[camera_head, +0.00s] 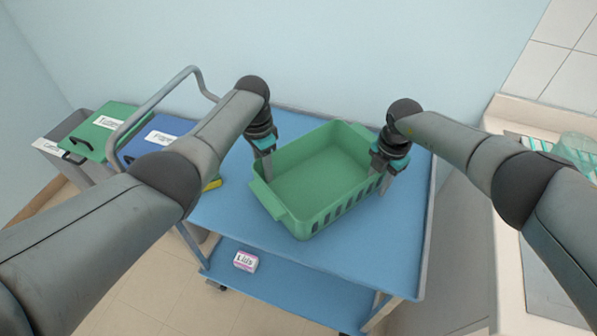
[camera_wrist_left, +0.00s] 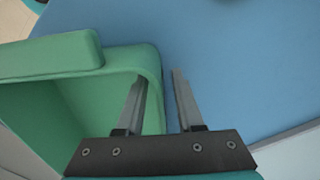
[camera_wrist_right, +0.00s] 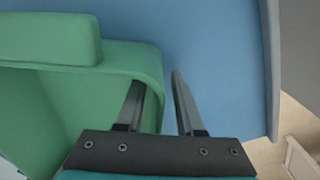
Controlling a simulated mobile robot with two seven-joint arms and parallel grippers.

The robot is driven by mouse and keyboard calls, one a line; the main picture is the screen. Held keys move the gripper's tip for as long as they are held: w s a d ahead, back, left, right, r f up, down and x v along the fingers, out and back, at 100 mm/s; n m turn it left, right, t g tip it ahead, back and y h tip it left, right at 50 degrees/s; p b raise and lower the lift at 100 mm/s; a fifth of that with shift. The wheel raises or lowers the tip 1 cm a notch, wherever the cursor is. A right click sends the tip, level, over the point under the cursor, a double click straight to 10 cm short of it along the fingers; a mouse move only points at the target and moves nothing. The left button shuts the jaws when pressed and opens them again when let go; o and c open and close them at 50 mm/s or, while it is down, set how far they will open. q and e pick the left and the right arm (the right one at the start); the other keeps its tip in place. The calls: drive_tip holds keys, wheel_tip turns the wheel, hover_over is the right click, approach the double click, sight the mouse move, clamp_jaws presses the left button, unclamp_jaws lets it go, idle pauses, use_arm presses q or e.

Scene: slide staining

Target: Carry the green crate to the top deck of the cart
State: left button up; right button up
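The green crate (camera_head: 318,225) is empty and sits upright on the blue top deck (camera_head: 230,205) of the cart. My left gripper (camera_head: 268,168) is at the crate's left wall. In the left wrist view the left gripper (camera_wrist_left: 160,95) is open, one finger over the crate side (camera_wrist_left: 150,65) and one outside, with blue deck showing between. My right gripper (camera_head: 384,180) is at the crate's right wall. In the right wrist view the right gripper (camera_wrist_right: 157,98) is likewise open around the crate's edge (camera_wrist_right: 150,60), with a gap to the outer finger.
A small labelled box (camera_head: 246,261) lies on the cart's lower shelf (camera_head: 300,293). Green (camera_head: 100,130) and blue (camera_head: 155,135) lidded bins stand at left, behind the cart handle (camera_head: 150,100). A counter (camera_head: 510,240) with a rack stands at right. The deck before the crate is clear.

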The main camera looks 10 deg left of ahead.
use_arm(q)
wheel_tip(320, 180, up, 12)
drive_tip(key=shift+w+a, duration=0.15)
drive_tip(key=shift+w, duration=0.05)
use_arm(e)
wheel_tip(320, 180, up, 12)
drive_tip(key=shift+s+d, duration=0.15)
idle(0.8)
use_arm(q)
drive_tip(key=shift+s+f, duration=0.1)
use_arm(e)
drive_tip(key=shift+s, duration=0.1)
